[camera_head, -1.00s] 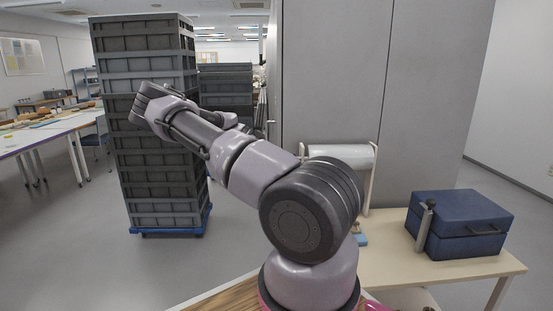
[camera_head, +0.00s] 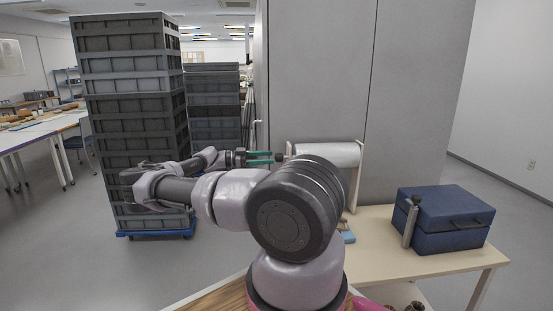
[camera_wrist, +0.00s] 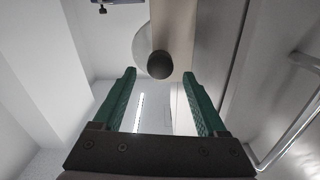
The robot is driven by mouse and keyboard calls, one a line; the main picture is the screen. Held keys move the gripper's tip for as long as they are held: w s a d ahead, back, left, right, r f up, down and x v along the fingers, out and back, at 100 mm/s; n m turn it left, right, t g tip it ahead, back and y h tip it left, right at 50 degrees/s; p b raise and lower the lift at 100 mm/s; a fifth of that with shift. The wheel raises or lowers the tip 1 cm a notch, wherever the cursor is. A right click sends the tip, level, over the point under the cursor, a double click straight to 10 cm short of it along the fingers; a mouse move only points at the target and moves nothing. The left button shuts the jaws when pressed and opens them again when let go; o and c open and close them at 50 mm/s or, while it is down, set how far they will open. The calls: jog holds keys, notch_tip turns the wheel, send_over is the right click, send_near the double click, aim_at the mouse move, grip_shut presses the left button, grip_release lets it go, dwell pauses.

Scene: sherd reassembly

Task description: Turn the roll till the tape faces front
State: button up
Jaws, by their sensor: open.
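The white roll (camera_head: 325,154) lies level in a pale stand (camera_head: 356,180) at the back of the table, against the grey cabinet. A dark knob (camera_head: 289,148) is at its left end. In the wrist view the dark knob (camera_wrist: 160,65) lies just beyond and between the fingertips, with a pale curved edge of the roll (camera_wrist: 141,42) behind it. My gripper (camera_head: 279,157) has green fingers, open and empty, pointing right at the knob. It also shows in the wrist view (camera_wrist: 160,72). I cannot make out any tape on the roll.
A small light-blue item (camera_head: 347,237) lies below the roll. The grey cabinet (camera_head: 318,70) is close behind. Stacked grey crates (camera_head: 130,95) stand at left behind my arm.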

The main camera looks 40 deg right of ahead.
aim_at(277, 157)
jog(key=shift+x, duration=2.1)
grip_shut()
